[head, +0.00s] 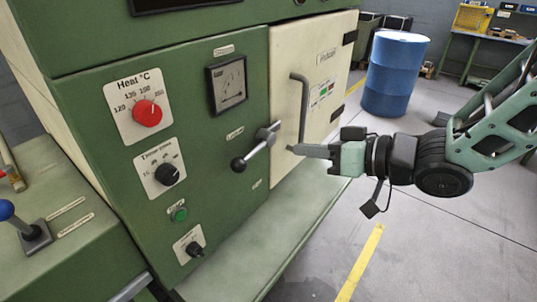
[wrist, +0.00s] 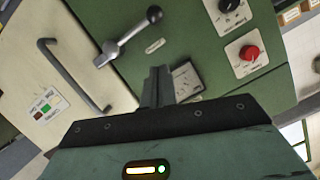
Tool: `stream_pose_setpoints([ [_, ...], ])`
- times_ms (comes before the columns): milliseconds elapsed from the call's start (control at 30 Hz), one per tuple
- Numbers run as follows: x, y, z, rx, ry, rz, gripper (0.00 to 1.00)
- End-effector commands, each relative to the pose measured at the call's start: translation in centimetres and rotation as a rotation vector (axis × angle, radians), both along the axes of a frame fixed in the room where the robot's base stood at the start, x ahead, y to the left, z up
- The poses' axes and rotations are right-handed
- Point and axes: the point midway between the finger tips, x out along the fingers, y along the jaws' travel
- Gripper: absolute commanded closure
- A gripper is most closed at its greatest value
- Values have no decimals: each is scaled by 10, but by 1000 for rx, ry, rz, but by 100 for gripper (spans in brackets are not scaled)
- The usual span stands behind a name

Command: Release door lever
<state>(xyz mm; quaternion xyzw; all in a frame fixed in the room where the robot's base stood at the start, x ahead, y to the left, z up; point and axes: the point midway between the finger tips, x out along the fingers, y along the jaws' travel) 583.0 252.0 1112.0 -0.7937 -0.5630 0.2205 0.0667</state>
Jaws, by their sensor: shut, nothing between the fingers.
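The door lever (head: 259,144) is a metal handle with a black ball knob, mounted near the seam between the green panel and the cream door (head: 312,80). It points down-left in the head view, and its ball end lies over the green panel. It also shows in the wrist view (wrist: 127,37), above and left of my fingers. My gripper (head: 293,150) is shut and empty, to the right of the lever, in front of the lower door. It appears apart from the lever. The door looks closed and has a grey bar handle (head: 303,108).
The green panel carries a red heat knob (head: 147,113), a black timer knob (head: 168,174), a gauge (head: 226,84) and a green button (head: 179,214). A green ledge (head: 290,225) juts out below. A blue barrel (head: 394,75) stands behind my arm. The floor at right is open.

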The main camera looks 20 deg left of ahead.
Motion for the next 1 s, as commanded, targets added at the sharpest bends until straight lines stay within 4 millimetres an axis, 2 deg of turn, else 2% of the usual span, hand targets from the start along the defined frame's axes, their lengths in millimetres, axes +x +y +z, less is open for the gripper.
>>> stream_pose_setpoints([
  [167, 4, 20, -5, -1, 0, 4, 100],
  [567, 26, 95, -27, -2, 1, 4, 100],
  [700, 23, 103, -46, -4, 3, 1, 100],
  [1000, 22, 112, -60, -1, 0, -1, 100],
])
